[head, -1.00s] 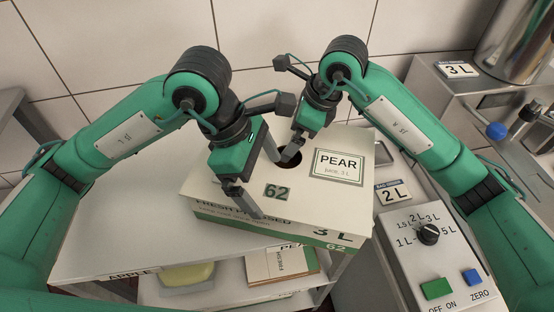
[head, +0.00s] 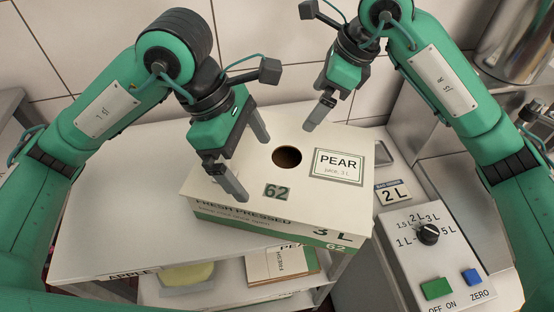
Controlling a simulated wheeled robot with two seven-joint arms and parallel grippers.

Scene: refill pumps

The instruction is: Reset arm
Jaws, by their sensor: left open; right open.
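My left gripper (head: 246,162) is open and empty, above the left part of the white juice box's top. My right gripper (head: 322,112) is open and empty, above the box's far edge. The box (head: 335,208) is white and green, marked PEAR, 62 and 3 L. It sits on the shelf unit's white top, and a round dark hole (head: 287,157) in its upper face is uncovered.
A control box (head: 440,255) with a dial (head: 428,235), a green button (head: 437,288) and a blue button (head: 473,277) stands at the right. The white shelf top (head: 115,215) is clear at the left.

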